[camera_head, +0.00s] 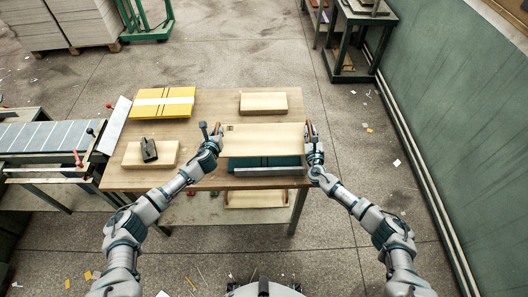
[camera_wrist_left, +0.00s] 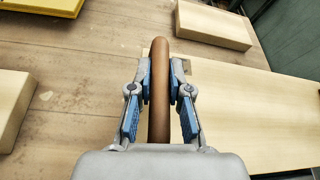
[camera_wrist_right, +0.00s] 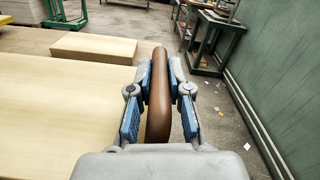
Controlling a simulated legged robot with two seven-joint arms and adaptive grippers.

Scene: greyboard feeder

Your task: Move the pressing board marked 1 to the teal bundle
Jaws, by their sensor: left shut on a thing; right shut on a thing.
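The pressing board (camera_head: 262,140) is a pale wooden slab with a small dark mark near its upper left corner; I cannot read the mark. It is over the teal bundle (camera_head: 262,163), whose front edge shows below it; I cannot tell whether they touch. My left gripper (camera_head: 217,130) is shut on the board's brown left handle (camera_wrist_left: 159,90). My right gripper (camera_head: 310,132) is shut on the brown right handle (camera_wrist_right: 159,95). The board spans between both grippers and also shows in both wrist views (camera_wrist_left: 245,110) (camera_wrist_right: 60,110).
The wooden table (camera_head: 205,108) carries a yellow bundle (camera_head: 178,95) with a white band at the back left. A pale block (camera_head: 264,103) lies at the back right. Another pale block (camera_head: 135,155) with a dark object (camera_head: 149,149) on it lies at the left. A conveyor (camera_head: 45,136) stands left.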

